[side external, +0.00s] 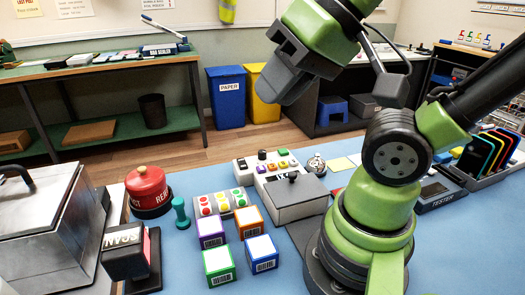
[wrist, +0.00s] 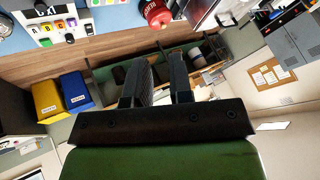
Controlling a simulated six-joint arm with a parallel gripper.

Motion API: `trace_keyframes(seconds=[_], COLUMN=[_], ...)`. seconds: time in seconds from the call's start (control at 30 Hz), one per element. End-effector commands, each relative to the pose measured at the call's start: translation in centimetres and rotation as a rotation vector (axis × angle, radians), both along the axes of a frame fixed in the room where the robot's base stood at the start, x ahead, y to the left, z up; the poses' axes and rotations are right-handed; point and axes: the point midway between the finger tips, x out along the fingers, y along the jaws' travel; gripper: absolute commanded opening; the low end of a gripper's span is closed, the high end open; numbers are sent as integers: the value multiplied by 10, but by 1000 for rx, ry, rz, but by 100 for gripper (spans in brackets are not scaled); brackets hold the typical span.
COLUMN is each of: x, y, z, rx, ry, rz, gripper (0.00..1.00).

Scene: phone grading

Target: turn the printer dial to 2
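The printer (side external: 290,199) is a grey box with a light control panel on the blue table, in the middle of the side view. Its panel carries several coloured buttons and dark knobs. The panel (wrist: 62,27) also shows at the top left of the wrist view, upside down. A small dark knob (side external: 262,155) stands at its back edge; I cannot read any dial number or tell where a pointer points. My gripper (wrist: 162,68) is empty, its two dark fingers apart with a narrow gap. It is raised well above the table and apart from the printer.
Four small boxes, including a green one (side external: 219,264), stand in front of the printer. A tray of coloured dots (side external: 221,202), a teal stamp (side external: 181,213) and a red round container (side external: 148,188) are left of it. A small metal bell (side external: 317,164) stands behind it.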

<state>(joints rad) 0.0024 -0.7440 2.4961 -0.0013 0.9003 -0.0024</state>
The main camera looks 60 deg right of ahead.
Motion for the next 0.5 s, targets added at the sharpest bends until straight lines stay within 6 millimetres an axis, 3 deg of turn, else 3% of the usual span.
trace_keyframes(seconds=[0.03,0.1,0.13,0.33,0.5], x=[3,11,17,65,104], y=[-2,-6,-9,-46,-91], z=[1,1,2,-4,-26], rx=[-7,-25,-35,-132,-196], ry=[8,29,41,169,293], rz=[-3,-11,-15,-39,-42], gripper=[32,48,50,50,50])
